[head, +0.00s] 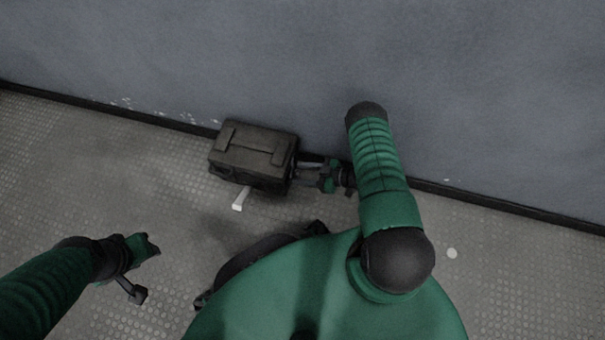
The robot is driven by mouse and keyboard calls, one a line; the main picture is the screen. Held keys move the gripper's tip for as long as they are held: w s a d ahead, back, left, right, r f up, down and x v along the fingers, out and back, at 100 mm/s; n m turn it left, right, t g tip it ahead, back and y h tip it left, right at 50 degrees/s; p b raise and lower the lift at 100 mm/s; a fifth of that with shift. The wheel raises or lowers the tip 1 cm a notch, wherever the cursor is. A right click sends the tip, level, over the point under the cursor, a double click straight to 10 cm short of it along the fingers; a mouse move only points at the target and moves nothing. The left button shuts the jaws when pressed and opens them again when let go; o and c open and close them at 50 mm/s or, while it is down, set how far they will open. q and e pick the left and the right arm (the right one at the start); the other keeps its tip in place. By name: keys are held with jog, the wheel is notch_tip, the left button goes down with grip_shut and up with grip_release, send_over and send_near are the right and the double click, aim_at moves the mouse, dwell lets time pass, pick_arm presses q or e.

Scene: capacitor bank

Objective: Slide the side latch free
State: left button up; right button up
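A dark box (254,152) with a ridged lid sits on the floor close to the wall. A pale lever-like piece (240,199) sticks out at the box's lower front edge. My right gripper (304,172) reaches the box's right side from the right, its fingers at or very near that face. The side latch itself cannot be made out; the fingers and the box's shaded side hide that spot. Whether the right fingers are closed on anything is too small to tell. My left gripper (148,267) is at the lower left, away from the box, above the floor.
A grey wall (300,60) with a dark skirting runs behind the box. The studded floor (60,170) is clear to the left of the box.

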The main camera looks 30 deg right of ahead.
grip_shut()
dwell(1.3)
